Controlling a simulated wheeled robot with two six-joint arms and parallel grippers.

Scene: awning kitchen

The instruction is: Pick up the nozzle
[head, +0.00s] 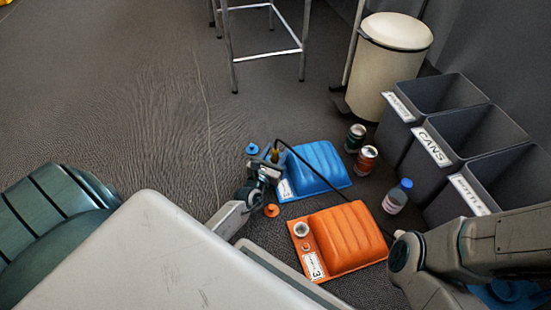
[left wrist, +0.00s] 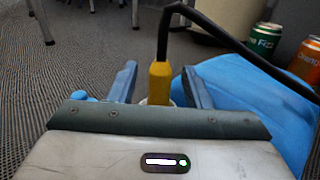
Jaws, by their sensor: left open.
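The nozzle (head: 275,155) is yellow with a black hose rising from its top. In the left wrist view the nozzle (left wrist: 159,82) stands upright between the two blue fingers of my left gripper (left wrist: 158,90), with a gap on each side. In the head view my left gripper (head: 268,162) is low at the left edge of the blue cushion (head: 320,167). My left gripper is open. The nozzle's lower end is mostly hidden by the gripper body; a pale ring shows near it. My right arm comes in at the right, but its gripper is not visible.
An orange cushion (head: 345,237) lies in front of the blue one. Two cans (head: 355,138), a bottle (head: 397,196), grey sorting bins (head: 440,95) and a cream trash bin (head: 388,65) stand to the right. A blue cap (head: 252,149) and an orange cap (head: 271,210) lie nearby. The left floor is clear.

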